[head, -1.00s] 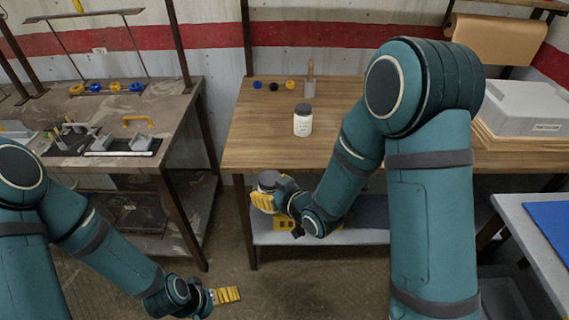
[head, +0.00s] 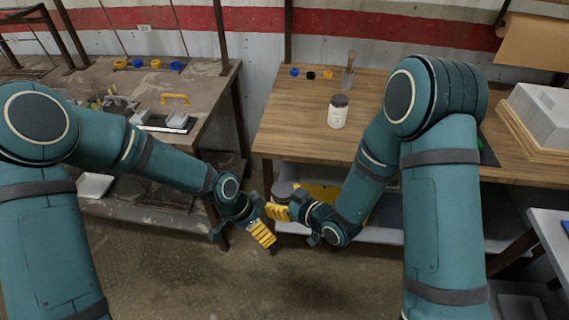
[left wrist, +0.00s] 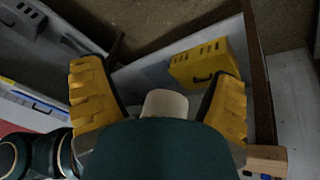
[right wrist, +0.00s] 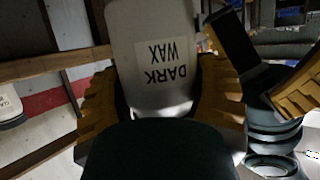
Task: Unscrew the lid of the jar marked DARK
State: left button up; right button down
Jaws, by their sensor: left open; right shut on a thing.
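My right gripper (head: 280,211) is shut on a white jar, held in front of the wooden bench. In the right wrist view the jar (right wrist: 160,55) fills the space between the yellow fingers, and its label reads DARK WAX upside down. Its dark grey lid (head: 284,189) shows on top in the head view; the fingers hide much of the body. My left gripper (head: 262,233) is open, just left of and below the jar in the picture. It also shows at the right of the right wrist view. A pale rounded shape sits between its fingers in the left wrist view; I cannot tell what it is.
Another white jar with a dark lid (head: 338,112) stands on the wooden bench (head: 290,130). A brush in a holder (head: 347,78) and small coloured rings are behind it. A yellow case (left wrist: 205,63) rests on the shelf below. A cluttered grey bench (head: 210,85) is at left.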

aim_at(285, 187)
pick_arm(q)
jog(key=w+d+r+m, duration=0.1)
jog(key=r+m, duration=0.1)
jog(key=w+r+m+y, duration=0.1)
jog(key=w+r+m, duration=0.1)
jog(key=r+m, duration=0.1)
jog(key=w+d+r+m+y, duration=0.1)
jog(key=w+r+m, duration=0.1)
jog(key=r, duration=0.1)
jog(key=shift+d+r+m, duration=0.25)
jog(key=shift+d+m, duration=0.05)
jog(key=d+r+m+y, duration=0.1)
jog(key=r, duration=0.1)
jog(key=d+r+m, duration=0.1)
jog(key=r+m, duration=0.1)
jog(key=r, duration=0.1)
jog(key=d+r+m+y, duration=0.1)
jog(key=d+r+m, duration=0.1)
jog(key=r, duration=0.1)
jog(key=shift+w+d+r+y, duration=0.1)
jog(key=shift+w+r+y, duration=0.05)
jog(key=shift+w+y, duration=0.2)
jog(key=shift+f, duration=3.85)
jog(key=shift+w, duration=0.1)
jog(key=c, duration=1.3)
jog(key=shift+n, duration=1.2)
jog(key=shift+c, duration=0.2)
